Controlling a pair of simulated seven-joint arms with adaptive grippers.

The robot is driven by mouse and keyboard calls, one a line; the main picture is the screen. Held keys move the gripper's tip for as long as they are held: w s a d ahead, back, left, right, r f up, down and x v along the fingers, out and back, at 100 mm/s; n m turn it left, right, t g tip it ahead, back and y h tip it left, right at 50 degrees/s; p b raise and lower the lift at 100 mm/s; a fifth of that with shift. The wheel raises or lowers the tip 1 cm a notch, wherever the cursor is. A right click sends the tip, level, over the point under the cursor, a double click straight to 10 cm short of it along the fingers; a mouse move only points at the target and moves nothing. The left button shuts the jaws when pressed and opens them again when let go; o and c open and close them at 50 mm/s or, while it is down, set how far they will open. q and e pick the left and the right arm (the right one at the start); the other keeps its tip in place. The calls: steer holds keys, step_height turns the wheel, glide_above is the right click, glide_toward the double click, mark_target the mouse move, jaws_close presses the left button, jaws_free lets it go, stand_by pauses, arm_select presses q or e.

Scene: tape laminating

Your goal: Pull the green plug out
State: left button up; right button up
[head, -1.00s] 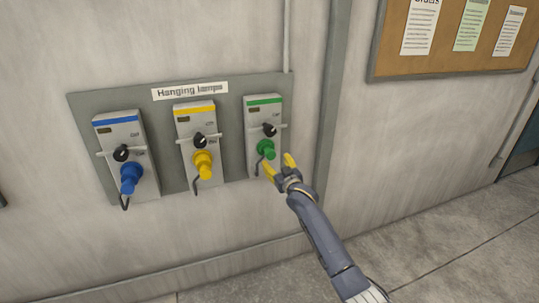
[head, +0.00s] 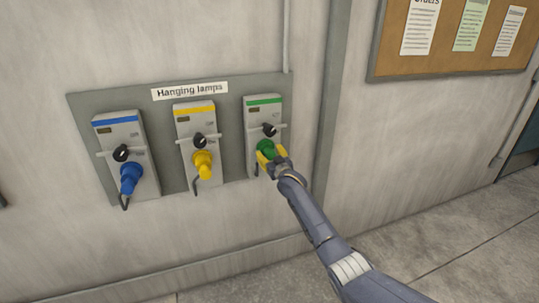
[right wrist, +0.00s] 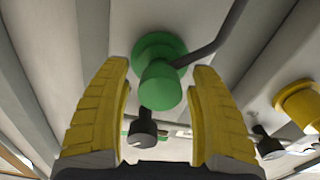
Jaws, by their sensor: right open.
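The green plug (head: 265,148) sits in the socket box with the green stripe (head: 264,101), at the right of the panel. My right gripper (head: 270,156) is at the plug, its yellow fingers open on either side of it and partly hiding it. In the right wrist view the green plug (right wrist: 160,85) shows between the two open fingers (right wrist: 161,100), with a gap on each side. A dark cable runs from the plug. A black rotary switch (head: 269,130) is just above the plug. My left gripper is not in view.
A yellow plug (head: 203,164) and a blue plug (head: 130,178) sit in their own boxes to the left. The grey panel (head: 229,108) carries a "Hanging lamps" label (head: 190,91). A vertical wall post (head: 331,100) stands to the right.

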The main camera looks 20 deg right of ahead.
steer(key=shift+c, duration=0.3)
jaws_close()
steer(key=shift+a, duration=0.1)
